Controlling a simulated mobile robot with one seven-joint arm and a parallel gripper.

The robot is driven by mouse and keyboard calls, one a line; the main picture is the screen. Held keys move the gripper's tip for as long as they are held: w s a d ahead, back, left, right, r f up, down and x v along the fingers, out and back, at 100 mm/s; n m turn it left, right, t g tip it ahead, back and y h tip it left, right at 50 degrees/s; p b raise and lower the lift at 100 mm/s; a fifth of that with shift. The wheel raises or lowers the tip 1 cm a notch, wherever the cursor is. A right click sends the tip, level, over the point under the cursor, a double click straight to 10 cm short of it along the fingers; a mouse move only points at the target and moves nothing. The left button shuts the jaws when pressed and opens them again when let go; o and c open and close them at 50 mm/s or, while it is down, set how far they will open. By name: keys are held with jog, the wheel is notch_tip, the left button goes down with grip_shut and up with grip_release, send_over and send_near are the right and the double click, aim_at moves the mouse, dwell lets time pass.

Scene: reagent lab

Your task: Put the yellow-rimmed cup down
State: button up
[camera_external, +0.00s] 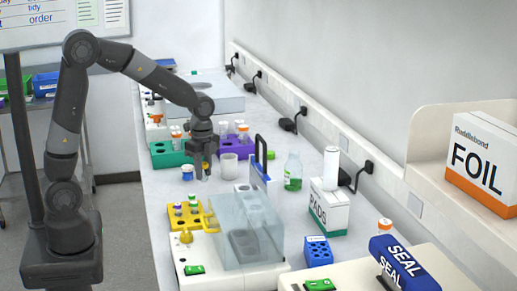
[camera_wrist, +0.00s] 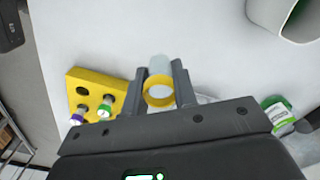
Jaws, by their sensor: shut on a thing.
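The yellow-rimmed cup (camera_wrist: 148,93) is a small clear cup, seen in the wrist view between the two fingers of my gripper (camera_wrist: 160,70). The fingers are shut on its sides, and its yellow rim faces the camera. In the external view my gripper (camera_external: 203,173) points down low over the white bench (camera_external: 160,185), and the cup is mostly hidden by the fingers. I cannot tell whether the cup touches the bench.
A pale beaker (camera_external: 229,167) stands just right of my gripper, and a blue-capped jar (camera_external: 187,174) just left. A yellow rack (camera_external: 183,222) with vials and a clear-walled box (camera_external: 243,225) are nearer the camera. A green rack (camera_external: 170,159) is behind.

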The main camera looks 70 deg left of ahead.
aim_at(205, 181)
jog(key=shift+w+a+f, duration=0.3)
jog(key=shift+a+f, duration=0.15)
jog(key=shift+a, duration=0.2)
jog(key=shift+f, duration=2)
jog(key=shift+f, duration=0.1)
jog(key=o, duration=1)
jog(key=shift+c, duration=0.2)
